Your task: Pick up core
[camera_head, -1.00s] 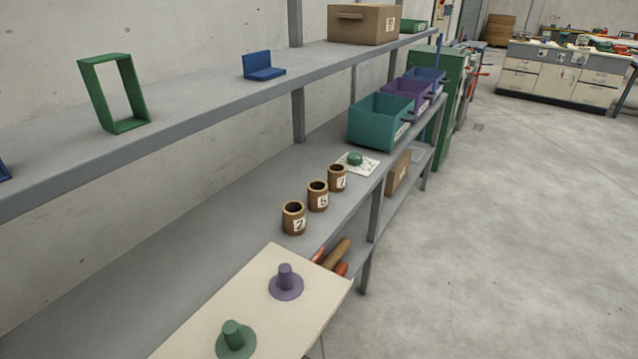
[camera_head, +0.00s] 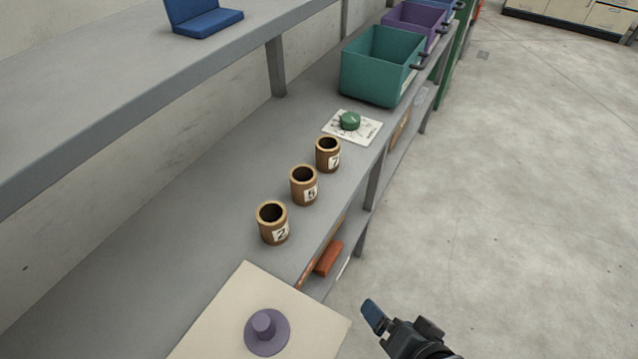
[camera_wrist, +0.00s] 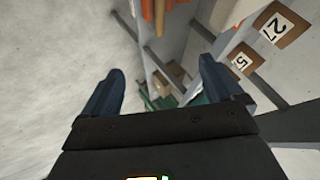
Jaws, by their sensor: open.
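Three brown hollow cylinders with pale rims and number labels stand upright in a row on the grey shelf: cylinder 2 (camera_head: 272,232), cylinder 5 (camera_head: 301,192) and cylinder 7 (camera_head: 326,158). I cannot tell which of them is the core. Labels 2 and 5 also show at the upper right of the wrist view (camera_wrist: 272,28). My gripper (camera_head: 373,312) is at the bottom right in the head view, right of the shelf and apart from the cylinders. In the wrist view its two blue fingers (camera_wrist: 163,66) are spread with nothing between them.
A cream board (camera_head: 215,318) with a purple peg (camera_head: 264,326) lies in front of the cylinders. A white dial plate (camera_head: 362,133) and teal bin (camera_head: 378,70) stand behind them. The upper shelf (camera_head: 110,75) overhangs at left. An orange object (camera_head: 328,258) lies below. Open floor is right.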

